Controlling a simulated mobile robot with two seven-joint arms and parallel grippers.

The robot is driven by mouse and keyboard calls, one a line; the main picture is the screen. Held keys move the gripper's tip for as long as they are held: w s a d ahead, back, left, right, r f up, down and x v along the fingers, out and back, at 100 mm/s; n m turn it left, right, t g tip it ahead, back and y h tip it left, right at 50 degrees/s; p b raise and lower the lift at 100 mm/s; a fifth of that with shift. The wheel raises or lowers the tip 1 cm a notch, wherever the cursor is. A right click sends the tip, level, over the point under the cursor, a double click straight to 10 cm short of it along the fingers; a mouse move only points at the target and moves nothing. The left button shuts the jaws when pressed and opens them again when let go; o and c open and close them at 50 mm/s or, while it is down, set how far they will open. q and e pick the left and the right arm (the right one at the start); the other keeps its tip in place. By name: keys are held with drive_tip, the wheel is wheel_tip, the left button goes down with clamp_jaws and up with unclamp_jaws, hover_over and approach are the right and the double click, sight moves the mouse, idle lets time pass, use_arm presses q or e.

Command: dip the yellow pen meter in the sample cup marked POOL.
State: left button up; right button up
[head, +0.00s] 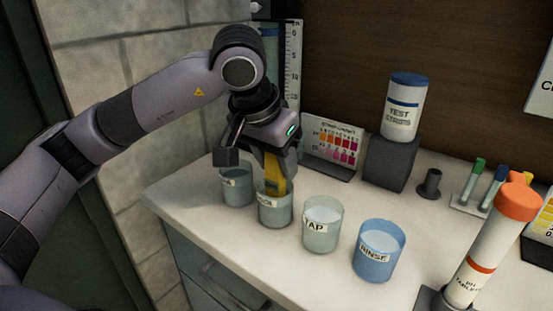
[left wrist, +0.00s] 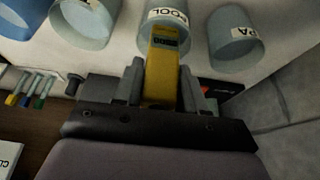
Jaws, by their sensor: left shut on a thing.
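The yellow pen meter (head: 274,172) is gripped upright in my left gripper (head: 276,155). It also shows between the two fingers in the left wrist view (left wrist: 161,70). The sample cup marked POOL (head: 275,214) stands directly below, its label partly readable as "OOL" in the head view. The label reads POOL in the left wrist view, where the cup (left wrist: 182,38) lies behind the meter. The meter's lower end overlaps the cup's mouth and seems to be inside the rim; how deep the tip sits I cannot tell. My right gripper is not in view.
A cup (head: 236,190) stands close left of POOL; the TAP cup (head: 321,230) and blue RINSE cup (head: 379,256) stand to the right.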

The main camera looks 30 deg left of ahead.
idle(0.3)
use_arm(q)
wheel_tip(320, 180, up, 2)
drive_tip(key=shift+r+p, duration=0.1)
drive_tip(key=shift+p, duration=0.65)
drive_tip(key=shift+r+p, duration=1.25)
drive_tip(key=shift+r, duration=0.45)
drive_tip(key=shift+r+p, duration=1.8)
drive_tip(key=shift+r, duration=0.6)
